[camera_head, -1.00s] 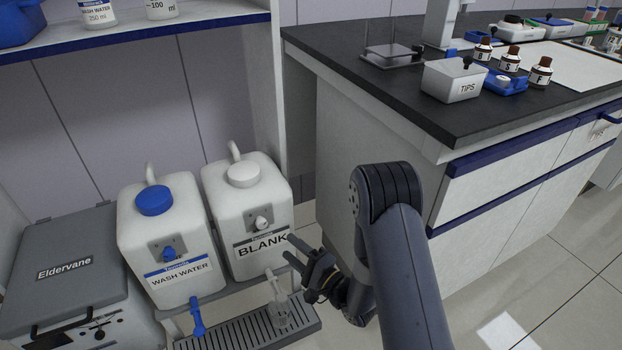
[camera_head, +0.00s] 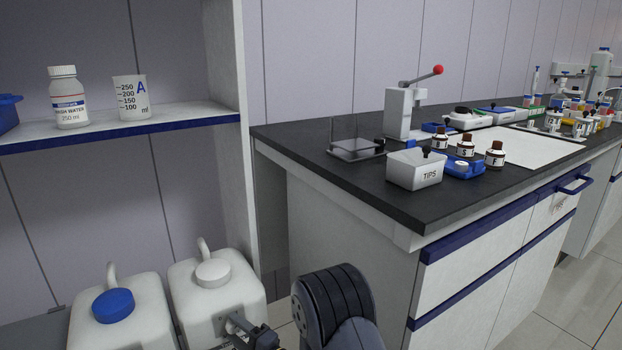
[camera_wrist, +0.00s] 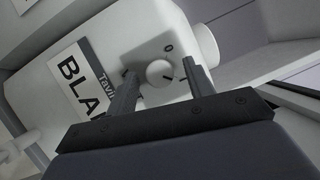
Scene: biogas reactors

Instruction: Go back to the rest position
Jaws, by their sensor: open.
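My gripper (camera_wrist: 160,95) is open in the wrist view, its two fingers apart on either side of the round white knob (camera_wrist: 160,73) of the white BLANK container (camera_wrist: 100,45). I cannot tell whether the fingers touch the knob. In the head view the BLANK container (camera_head: 225,300) stands low in the middle, with a white cap and handle. My gripper is partly in view there at the bottom edge, against the container's front, and its fingertips are hard to make out.
A container with a blue cap (camera_head: 113,305) stands left of it. A shelf (camera_head: 190,117) above holds a wash water bottle (camera_head: 67,98) and a beaker (camera_head: 131,98). A black-topped bench (camera_head: 300,145) at right carries a TIPS box (camera_head: 415,170) and several small bottles. Floor shows at right.

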